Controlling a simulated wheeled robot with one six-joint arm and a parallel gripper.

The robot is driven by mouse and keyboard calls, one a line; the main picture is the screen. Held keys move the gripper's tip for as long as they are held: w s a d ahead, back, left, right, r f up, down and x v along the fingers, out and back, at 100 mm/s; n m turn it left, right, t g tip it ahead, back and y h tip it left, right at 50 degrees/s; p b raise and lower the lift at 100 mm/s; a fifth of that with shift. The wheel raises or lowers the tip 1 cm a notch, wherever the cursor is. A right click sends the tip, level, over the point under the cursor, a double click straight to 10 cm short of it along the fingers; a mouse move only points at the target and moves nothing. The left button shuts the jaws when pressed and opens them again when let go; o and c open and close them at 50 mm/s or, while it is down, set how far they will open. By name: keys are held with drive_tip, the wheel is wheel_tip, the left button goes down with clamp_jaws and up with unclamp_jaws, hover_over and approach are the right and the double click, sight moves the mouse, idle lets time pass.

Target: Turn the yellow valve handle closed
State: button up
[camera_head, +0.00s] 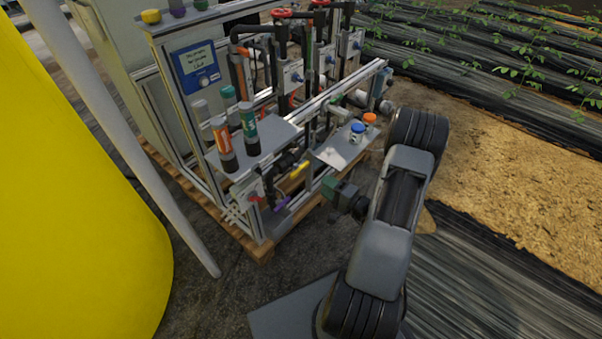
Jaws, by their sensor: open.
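The yellow valve handle (299,170) sits low on the front of the skid, lying slanted, its right end higher. A purple handle (281,204) is just below and left of it, and a red handle (254,198) is further left. My gripper (330,187) is at the end of my arm, to the right of the yellow handle and a little lower in the picture. It looks apart from the handle and empty. Its fingers are small and dark and partly hidden, but it is open.
A shelf (262,150) with several bottles stands above the handles at left. A plate (341,149) with a blue-capped and an orange-capped jar is above right. A wooden pallet (265,253) lies under the skid. A large yellow tank (70,190) fills the left.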

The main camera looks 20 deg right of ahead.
sight(302, 170)
drive_tip(key=b+x, duration=0.2)
drive_tip(key=x, duration=0.9)
drive_tip(key=shift+w+a, duration=0.25)
drive_tip(key=shift+w, duration=0.1)
drive_tip(key=shift+c, duration=0.2)
clamp_jaws()
